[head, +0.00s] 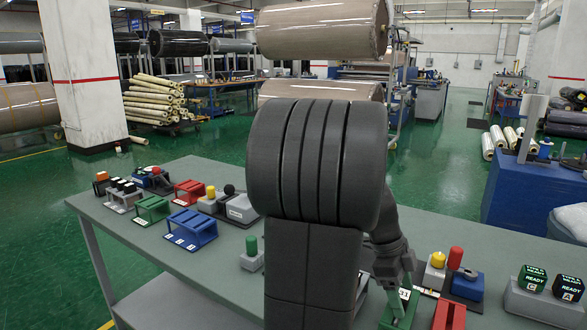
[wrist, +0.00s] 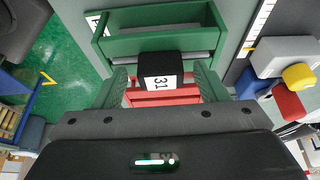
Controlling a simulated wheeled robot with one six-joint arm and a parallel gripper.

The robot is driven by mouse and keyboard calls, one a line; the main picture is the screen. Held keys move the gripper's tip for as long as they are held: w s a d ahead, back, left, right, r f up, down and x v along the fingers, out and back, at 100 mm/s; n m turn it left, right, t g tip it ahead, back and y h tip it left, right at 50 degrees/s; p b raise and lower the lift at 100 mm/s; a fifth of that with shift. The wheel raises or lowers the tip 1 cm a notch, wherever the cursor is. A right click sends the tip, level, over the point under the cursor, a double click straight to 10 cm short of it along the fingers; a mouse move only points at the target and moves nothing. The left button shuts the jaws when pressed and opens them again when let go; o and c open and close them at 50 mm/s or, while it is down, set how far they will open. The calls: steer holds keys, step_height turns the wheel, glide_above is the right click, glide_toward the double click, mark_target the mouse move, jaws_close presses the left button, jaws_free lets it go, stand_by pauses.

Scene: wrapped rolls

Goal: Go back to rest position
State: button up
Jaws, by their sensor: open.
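My gripper (head: 398,292) is at the right part of the table, low over a green holder (head: 408,298). In the wrist view my gripper (wrist: 160,78) is open, with one green-padded finger on each side of a black block (wrist: 160,67) labelled 31. The block is at the near edge of the green holder (wrist: 155,45), and gaps show between it and both fingers. In the head view my large dark arm covers the middle of the table and most of the block.
A grey table (head: 150,245) carries green, blue and red holders at left. A red holder (head: 449,314), a yellow-topped block (head: 437,262) and a red-topped block (head: 455,262) stand close right of my gripper. The table's left front is clear.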

step_height(320, 180, up, 10)
steer(key=p, duration=0.8)
steer(key=shift+w+a+f, duration=0.1)
steer(key=shift+a, duration=0.05)
